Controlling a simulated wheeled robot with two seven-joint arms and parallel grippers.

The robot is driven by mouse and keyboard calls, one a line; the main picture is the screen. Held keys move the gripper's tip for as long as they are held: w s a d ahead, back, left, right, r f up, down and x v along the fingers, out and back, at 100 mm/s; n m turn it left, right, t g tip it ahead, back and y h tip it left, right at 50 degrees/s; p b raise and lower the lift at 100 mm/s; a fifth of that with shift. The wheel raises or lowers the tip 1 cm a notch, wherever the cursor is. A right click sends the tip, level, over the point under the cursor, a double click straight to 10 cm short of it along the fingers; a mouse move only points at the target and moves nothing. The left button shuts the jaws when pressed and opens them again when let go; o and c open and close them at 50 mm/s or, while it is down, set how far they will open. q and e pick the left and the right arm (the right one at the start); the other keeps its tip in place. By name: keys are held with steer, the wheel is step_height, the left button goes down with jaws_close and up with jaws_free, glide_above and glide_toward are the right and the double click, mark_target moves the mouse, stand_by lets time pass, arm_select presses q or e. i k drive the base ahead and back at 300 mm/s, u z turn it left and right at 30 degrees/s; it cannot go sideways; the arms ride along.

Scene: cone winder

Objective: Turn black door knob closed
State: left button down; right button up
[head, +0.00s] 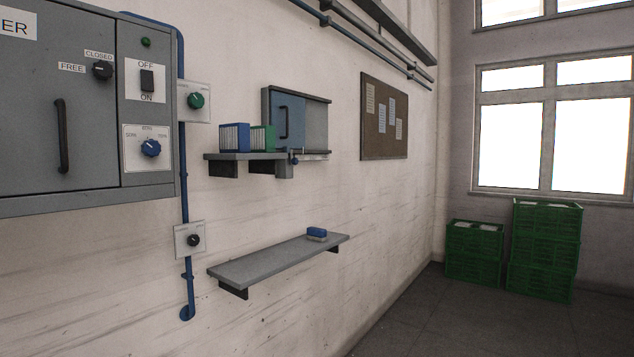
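A black door knob (103,70) sits on the door of the grey wall cabinet (85,135) at the upper left. A CLOSED label (99,55) is above the knob and a FREE label (71,68) is to its left. The knob is too small to tell for certain which label it points to. A black vertical handle (61,136) is lower on the same door, which looks flush with the cabinet front. Neither of my grippers is in view.
A green knob (195,100) and another black knob (193,240) are on wall plates. A lower shelf (270,262) juts out. Green crates (545,235) stand far right.

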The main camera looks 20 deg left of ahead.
mark_target(102, 69)
steer(key=u, duration=1.45)
steer(key=k, duration=1.1)
steer(key=z, duration=1.35)
steer(key=i, duration=0.85)
steer(key=u, duration=0.45)
steer(key=i, duration=0.95)
steer(key=u, duration=0.8)
